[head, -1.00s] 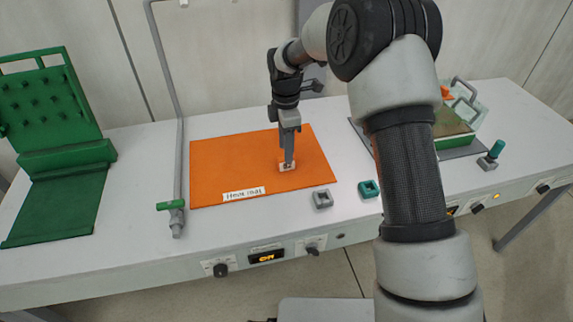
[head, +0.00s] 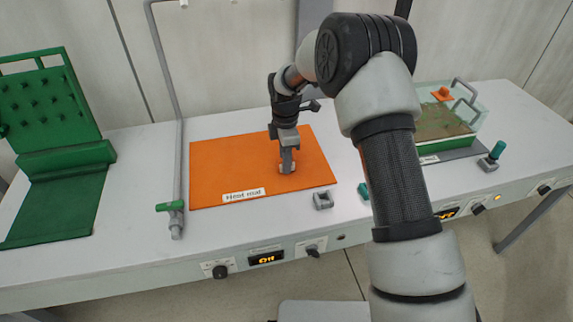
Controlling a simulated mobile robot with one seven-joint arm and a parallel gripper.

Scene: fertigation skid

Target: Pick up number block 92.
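My gripper (head: 287,160) points down over the orange heat mat (head: 235,165), right of the mat's middle. The fingers cover most of the block. Any number on it is too small to read, so I cannot tell whether it is 92. The fingers are too small and edge-on to show whether they are closed on it.
A grey square piece with a hollow (head: 323,200) lies at the mat's front right corner. A teal piece (head: 364,191) is partly behind my arm. A green rack (head: 55,130) stands left, a grey pipe (head: 179,150) beside the mat, and a clear-walled tray (head: 445,125) right.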

